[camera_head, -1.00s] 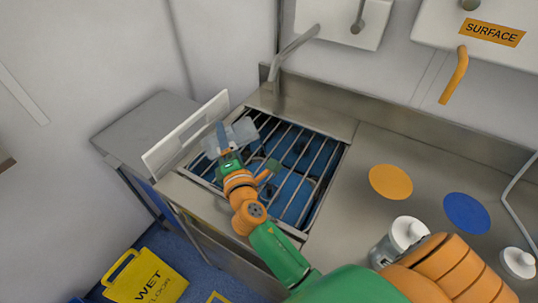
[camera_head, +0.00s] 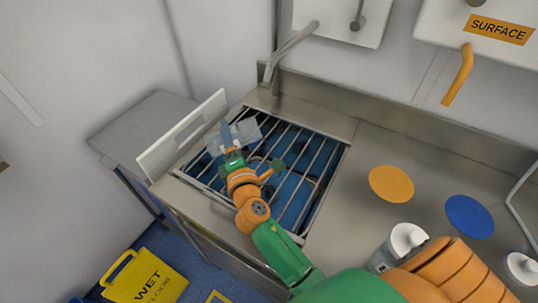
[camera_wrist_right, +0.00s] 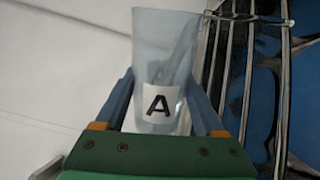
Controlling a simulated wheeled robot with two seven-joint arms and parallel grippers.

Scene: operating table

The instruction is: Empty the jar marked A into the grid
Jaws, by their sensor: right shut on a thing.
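The clear jar marked A (camera_head: 247,131) is held in my right gripper (camera_head: 230,143), above the far left part of the grid. In the head view the jar looks tilted over to the side. I make out no contents through its clear wall. My left gripper is out of view.
A white upright panel (camera_head: 180,135) stands at the sink's left edge, close to the jar. A tap (camera_head: 290,50) rises behind. On the counter are an orange disc (camera_head: 391,183), a blue disc (camera_head: 469,216) and white-lidded containers (camera_head: 407,238).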

